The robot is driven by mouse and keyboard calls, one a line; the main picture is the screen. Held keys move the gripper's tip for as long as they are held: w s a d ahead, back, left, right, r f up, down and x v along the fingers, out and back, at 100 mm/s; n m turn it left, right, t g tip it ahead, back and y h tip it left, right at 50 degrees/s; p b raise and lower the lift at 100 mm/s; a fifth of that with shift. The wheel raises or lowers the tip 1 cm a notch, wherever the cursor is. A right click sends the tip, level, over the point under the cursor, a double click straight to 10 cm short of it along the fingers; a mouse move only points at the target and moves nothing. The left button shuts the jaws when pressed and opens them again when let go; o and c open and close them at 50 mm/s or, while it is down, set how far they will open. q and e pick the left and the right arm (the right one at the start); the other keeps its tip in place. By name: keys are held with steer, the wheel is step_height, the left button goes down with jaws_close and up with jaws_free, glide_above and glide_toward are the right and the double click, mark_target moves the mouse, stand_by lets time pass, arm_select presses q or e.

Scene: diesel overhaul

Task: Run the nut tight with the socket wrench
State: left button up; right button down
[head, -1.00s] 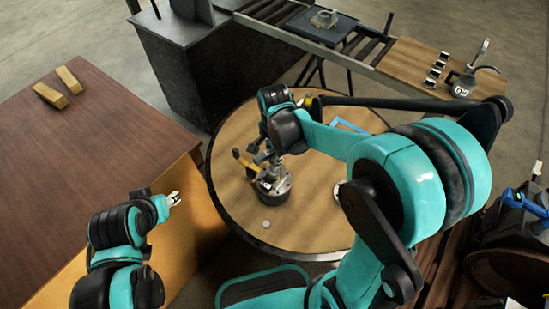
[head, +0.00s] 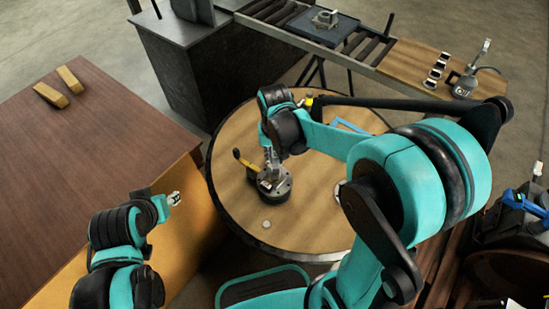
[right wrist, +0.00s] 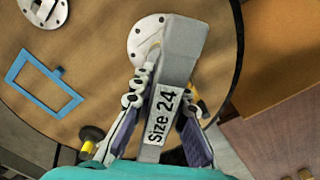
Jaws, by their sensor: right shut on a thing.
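My right gripper (right wrist: 160,105) is shut on a grey socket wrench (right wrist: 185,50) labelled "Size 24". In the head view my right gripper (head: 271,160) is low over a round metal flange (head: 280,190) on the turntable. The flange also shows in the right wrist view (right wrist: 143,35), partly covered by the wrench. The nut cannot be made out, and I cannot tell whether the wrench is seated on it. My left gripper (head: 174,199) is beside the brown table, away from the work; its finger opening is too small to judge.
The round wooden turntable (head: 235,200) carries a blue frame (right wrist: 42,85), a second metal disc (right wrist: 45,8) and a yellow lever with a black knob (head: 237,153). Two yellow blocks (head: 50,95) lie on the brown table (head: 100,150). A roller conveyor (head: 372,52) stands behind.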

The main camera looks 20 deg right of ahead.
steer(key=n, duration=0.9)
steer(key=shift+n, duration=0.4)
steer(key=shift+f, duration=0.1)
